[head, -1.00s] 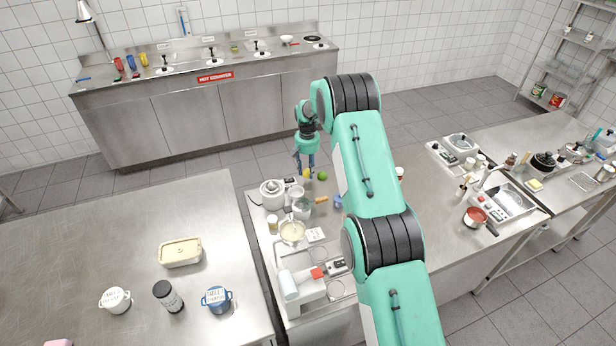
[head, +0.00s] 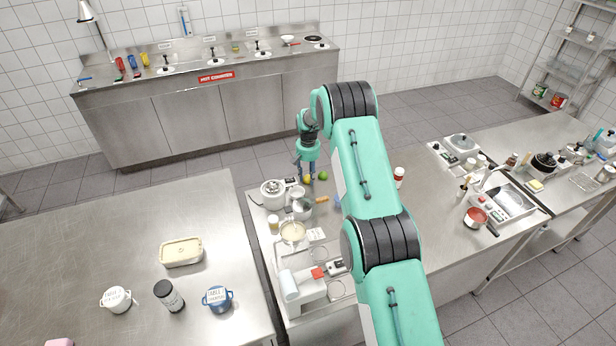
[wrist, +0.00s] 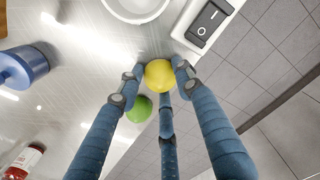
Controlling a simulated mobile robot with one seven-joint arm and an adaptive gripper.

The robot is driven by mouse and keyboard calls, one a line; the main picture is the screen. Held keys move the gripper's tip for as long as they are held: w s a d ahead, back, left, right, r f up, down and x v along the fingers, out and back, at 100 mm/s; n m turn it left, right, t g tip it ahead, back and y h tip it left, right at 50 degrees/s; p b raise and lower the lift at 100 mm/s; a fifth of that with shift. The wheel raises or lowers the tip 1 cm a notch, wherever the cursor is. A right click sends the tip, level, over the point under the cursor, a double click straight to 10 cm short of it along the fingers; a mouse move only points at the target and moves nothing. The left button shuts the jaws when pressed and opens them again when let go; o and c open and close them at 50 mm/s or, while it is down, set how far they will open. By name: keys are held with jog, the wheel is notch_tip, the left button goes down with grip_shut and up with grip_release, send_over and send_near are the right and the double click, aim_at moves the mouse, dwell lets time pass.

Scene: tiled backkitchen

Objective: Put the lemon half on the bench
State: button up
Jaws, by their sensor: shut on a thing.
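The lemon half (wrist: 159,75) shows as a round yellow thing between my fingertips in the wrist view. My gripper (wrist: 158,80) is shut on it, with blue fingers on both sides and another finger below. In the head view my gripper (head: 306,174) is at the far edge of the steel bench (head: 397,227), and a bit of the yellow lemon half (head: 307,180) shows under the fingers. Whether it touches the bench top I cannot tell. A green lime (wrist: 140,108) lies close by on the bench; it also shows in the head view (head: 323,176).
A scale with a switch (wrist: 208,22) and a white bowl (wrist: 133,6) stand close to my gripper. A blue container (wrist: 22,68) and a red-labelled bottle (wrist: 25,160) are at the left of the wrist view. The bench edge and tiled floor lie close on the right.

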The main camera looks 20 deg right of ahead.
aim_at(308, 176)
jog(key=shift+f, duration=0.15)
jog(key=o, duration=1.1)
jog(key=shift+o, duration=0.2)
jog(key=shift+r, duration=0.2)
notch_tip(308, 176, up, 12)
dwell(0.3)
